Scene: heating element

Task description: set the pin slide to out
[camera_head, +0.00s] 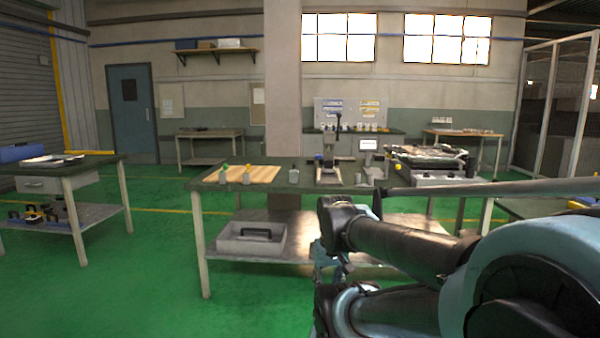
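No pin slide can be made out at this distance. A bench fixture with an upright post and lever (337,140) stands on the middle workbench (208,184). A low, wide machine with a grey front box (430,179) sits at that bench's right end. I cannot tell which of them carries the slide. My arm fills the lower right and covers part of the bench's right side. No gripper fingers can be made out, so whether my gripper is open or shut does not show.
A side table (95,172) stands left. Green floor is clear at front left.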

